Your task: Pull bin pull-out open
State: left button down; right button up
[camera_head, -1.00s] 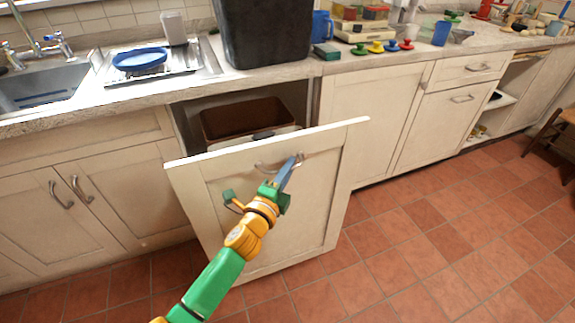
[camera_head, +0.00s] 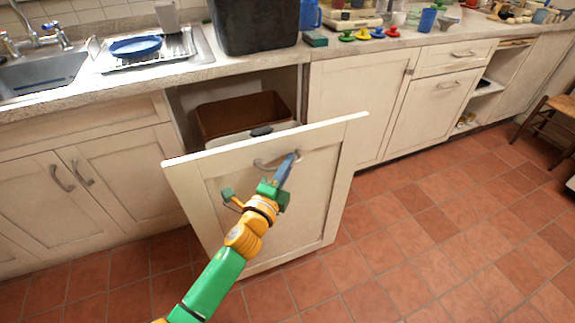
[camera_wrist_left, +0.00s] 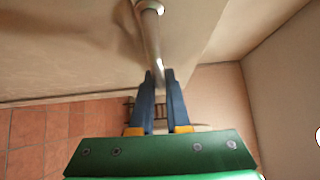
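The bin pull-out has a cream front panel (camera_head: 215,183), which stands out from the cabinet row. Behind it a brown bin (camera_head: 243,113) shows inside the cabinet opening. A curved metal handle (camera_head: 262,165) is on the upper part of the panel. My left gripper (camera_head: 292,160) is at the right part of this handle. In the left wrist view its two blue fingers (camera_wrist_left: 160,78) are close together with the handle bar (camera_wrist_left: 151,38) between their tips. The far end of the handle is hidden by the fingers. My right gripper is not in view.
A black box (camera_head: 255,25) stands on the counter above the pull-out. A sink (camera_head: 40,75) and a rack with a blue plate (camera_head: 136,46) are at left. Red tiled floor (camera_head: 420,250) is free in front and to the right. A wooden chair (camera_head: 548,125) stands far right.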

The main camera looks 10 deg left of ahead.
pick_arm(q)
jog(key=c, duration=0.9)
grip_release()
jog(key=s, duration=0.3)
jog(key=s+a, duration=0.1)
jog(key=s, duration=0.3)
jog(key=shift+a, duration=0.15)
jog(key=shift+f, duration=0.15)
